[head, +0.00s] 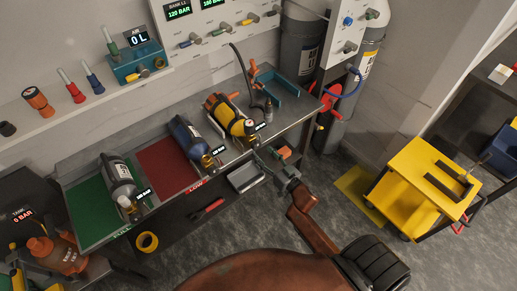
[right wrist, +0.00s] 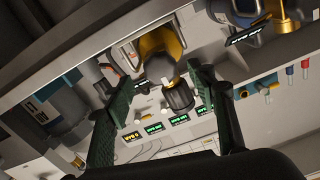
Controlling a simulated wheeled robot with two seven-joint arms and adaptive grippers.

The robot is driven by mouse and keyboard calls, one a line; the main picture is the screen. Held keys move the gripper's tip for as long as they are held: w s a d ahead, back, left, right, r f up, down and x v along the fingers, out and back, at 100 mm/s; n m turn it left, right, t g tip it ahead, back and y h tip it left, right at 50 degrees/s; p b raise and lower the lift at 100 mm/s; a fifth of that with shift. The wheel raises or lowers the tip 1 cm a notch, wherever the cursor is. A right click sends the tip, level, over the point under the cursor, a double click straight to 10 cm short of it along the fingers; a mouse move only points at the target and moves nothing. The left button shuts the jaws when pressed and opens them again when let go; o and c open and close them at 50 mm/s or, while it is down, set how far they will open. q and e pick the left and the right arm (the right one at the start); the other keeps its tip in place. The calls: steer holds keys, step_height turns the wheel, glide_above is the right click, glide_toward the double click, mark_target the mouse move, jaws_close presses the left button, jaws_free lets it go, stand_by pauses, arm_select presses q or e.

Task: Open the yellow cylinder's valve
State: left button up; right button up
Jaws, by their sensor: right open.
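The yellow cylinder (head: 228,112) lies tilted on the bench, an orange part along its upper side and its valve end (head: 249,126) toward the front edge. In the right wrist view the yellow body (right wrist: 152,42) shows with a dark ribbed knob (right wrist: 179,97) at its end. My right gripper (head: 270,157) is just off the bench's front edge, near that valve end. Its green fingers are apart; in the wrist view (right wrist: 161,76) the valve end appears between them. I see no clear contact. My left gripper is not in view.
A blue cylinder (head: 187,134) and a grey cylinder (head: 119,177) lie left of the yellow one. A teal bracket (head: 285,93) is behind it to the right. A yellow cart (head: 418,180) stands at right. A grey tray (head: 245,177) is below the bench edge.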

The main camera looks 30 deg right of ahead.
mark_target(258, 148)
steer(key=shift+w+a, duration=0.1)
steer(key=shift+w, duration=1.85)
steer(key=shift+c, duration=0.2)
steer(key=c, duration=1.1)
